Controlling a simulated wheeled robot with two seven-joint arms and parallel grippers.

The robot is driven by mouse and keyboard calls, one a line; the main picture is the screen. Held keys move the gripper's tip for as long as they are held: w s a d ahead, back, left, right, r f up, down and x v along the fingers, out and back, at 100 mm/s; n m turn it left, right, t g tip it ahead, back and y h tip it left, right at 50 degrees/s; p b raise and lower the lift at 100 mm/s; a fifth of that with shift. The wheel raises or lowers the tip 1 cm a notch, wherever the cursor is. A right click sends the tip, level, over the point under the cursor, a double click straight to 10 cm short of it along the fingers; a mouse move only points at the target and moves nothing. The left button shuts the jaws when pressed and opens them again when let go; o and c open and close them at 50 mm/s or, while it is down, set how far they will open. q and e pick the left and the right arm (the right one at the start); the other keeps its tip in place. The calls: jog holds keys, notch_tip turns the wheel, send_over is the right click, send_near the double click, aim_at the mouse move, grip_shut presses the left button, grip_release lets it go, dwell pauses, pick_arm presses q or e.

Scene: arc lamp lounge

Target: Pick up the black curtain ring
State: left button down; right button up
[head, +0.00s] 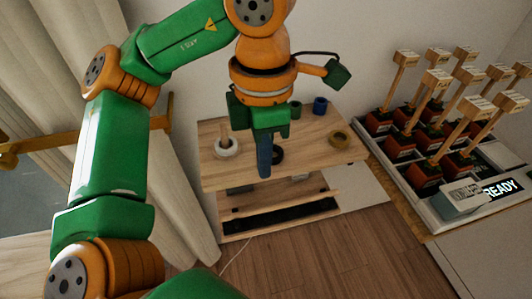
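The black curtain ring (279,154) lies on the small wooden table (214,176), partly hidden behind my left gripper's finger. My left gripper (265,172) points down in front of the ring, over the middle of the table. Its dark blue finger is seen edge-on, so the gap between the fingers is hidden. I cannot tell whether it touches the ring or is open. My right gripper is not in view.
On the table are a white ring (227,150) around a wooden peg, green (295,110) and blue (319,105) cylinders, and an olive-yellow ring (340,138). A curtain (170,180) hangs left.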

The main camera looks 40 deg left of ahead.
pick_arm(q)
jog(key=shift+c, duration=1.6)
grip_release()
